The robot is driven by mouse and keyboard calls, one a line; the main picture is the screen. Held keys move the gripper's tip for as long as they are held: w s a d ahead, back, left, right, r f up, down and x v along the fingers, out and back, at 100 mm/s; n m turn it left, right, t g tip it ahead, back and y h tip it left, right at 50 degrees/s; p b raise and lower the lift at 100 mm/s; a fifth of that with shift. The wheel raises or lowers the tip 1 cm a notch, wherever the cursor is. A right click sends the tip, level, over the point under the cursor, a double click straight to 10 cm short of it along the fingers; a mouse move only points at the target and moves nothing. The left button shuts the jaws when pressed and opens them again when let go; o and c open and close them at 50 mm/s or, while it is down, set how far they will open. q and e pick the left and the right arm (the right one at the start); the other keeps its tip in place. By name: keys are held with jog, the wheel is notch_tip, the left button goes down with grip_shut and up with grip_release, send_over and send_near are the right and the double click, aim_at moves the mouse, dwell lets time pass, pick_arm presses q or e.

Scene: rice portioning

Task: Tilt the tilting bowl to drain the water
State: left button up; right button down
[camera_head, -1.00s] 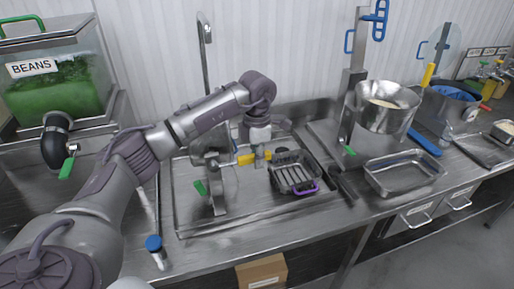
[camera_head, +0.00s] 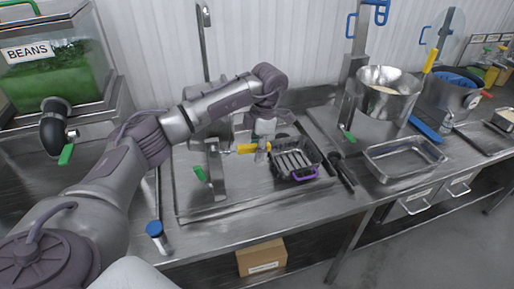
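A metal bowl (camera_head: 222,130) hangs over the sink and is largely hidden behind my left forearm, so its tilt and any water in it cannot be made out. A yellow handle (camera_head: 246,148) sticks out to its right. My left gripper (camera_head: 263,147) points down at the right end of this handle. The fingers are small and overlap the handle, so I cannot tell whether they grip it. A grey stand with a green lever (camera_head: 200,174) is in front of the bowl. My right gripper is not in view.
A dark basket with a purple handle (camera_head: 303,175) stands right of my gripper. A tall faucet (camera_head: 205,45) rises behind. Further right are a round metal pot (camera_head: 388,98) and a shallow tray (camera_head: 404,170). A beans dispenser (camera_head: 52,75) is at far left.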

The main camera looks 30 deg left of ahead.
pick_arm(q)
jog(key=shift+o, duration=0.2)
jog(key=shift+r, duration=0.1)
jog(key=shift+r, duration=0.1)
notch_tip(320, 180, up, 12)
jog(key=w+d, duration=0.1)
jog(key=shift+w, duration=0.2)
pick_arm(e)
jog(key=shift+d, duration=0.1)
pick_arm(q)
jog(key=shift+f, duration=0.2)
